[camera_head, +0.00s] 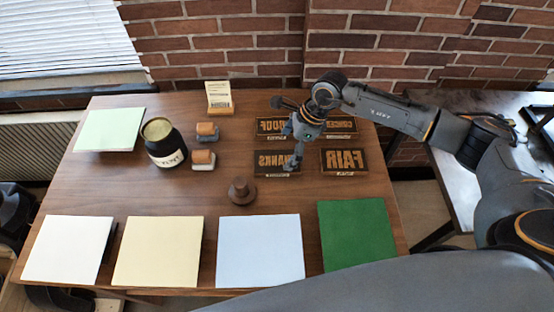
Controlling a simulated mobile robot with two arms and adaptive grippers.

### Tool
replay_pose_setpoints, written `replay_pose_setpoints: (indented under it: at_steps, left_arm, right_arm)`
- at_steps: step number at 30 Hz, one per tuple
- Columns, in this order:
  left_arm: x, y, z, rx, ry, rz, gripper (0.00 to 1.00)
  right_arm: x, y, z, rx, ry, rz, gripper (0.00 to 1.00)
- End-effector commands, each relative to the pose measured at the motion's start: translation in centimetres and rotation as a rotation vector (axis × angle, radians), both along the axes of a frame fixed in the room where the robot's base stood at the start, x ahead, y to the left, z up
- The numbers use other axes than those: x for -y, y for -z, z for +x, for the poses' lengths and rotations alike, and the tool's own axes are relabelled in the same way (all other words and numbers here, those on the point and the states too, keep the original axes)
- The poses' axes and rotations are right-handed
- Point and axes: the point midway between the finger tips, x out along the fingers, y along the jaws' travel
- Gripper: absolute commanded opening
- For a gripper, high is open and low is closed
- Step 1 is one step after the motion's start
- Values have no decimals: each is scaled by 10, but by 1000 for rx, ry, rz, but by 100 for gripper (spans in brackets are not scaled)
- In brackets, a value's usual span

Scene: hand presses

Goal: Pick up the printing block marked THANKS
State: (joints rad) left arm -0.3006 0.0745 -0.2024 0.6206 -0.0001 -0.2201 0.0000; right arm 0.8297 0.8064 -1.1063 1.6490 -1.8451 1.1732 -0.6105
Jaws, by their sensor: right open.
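The THANKS block (266,162) is a dark block with raised tan letters, lying flat on the wooden table in the front left of a group of printing blocks. My right gripper (291,164) is open, pointing down over the right end of this block and hiding part of its lettering. I cannot tell whether the fingers touch it. The FAIR block (345,161) lies just to its right. Two more blocks lie behind, one at the left (270,127) and one at the right (343,125), partly covered by my right arm. My left gripper is not in view.
A brown round-knobbed tool (242,191) stands in front of the blocks. A dark jar (165,145), two small rollers (206,132) (203,160) and a card on a stand (219,98) are to the left. White, yellow, blue and green sheets (357,235) line the front edge.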

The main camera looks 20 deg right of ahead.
Motion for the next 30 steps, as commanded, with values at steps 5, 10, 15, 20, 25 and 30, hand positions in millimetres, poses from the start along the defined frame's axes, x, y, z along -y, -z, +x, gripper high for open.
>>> replay_pose_setpoints:
  at_steps: [5,10,15,20,25,30]
  left_arm:
    - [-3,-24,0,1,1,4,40]
    - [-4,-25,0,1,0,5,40]
    - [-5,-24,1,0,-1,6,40]
    - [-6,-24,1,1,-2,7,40]
    - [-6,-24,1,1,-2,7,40]
    - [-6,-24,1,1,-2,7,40]
  right_arm:
    - [-15,19,-1,-5,0,0,100]
    - [-21,39,1,-3,0,1,100]
    - [-21,41,2,-1,0,0,100]
    - [-21,41,2,-1,0,0,84]
    - [-21,41,2,-1,0,0,49]
    - [-21,40,2,0,0,1,30]
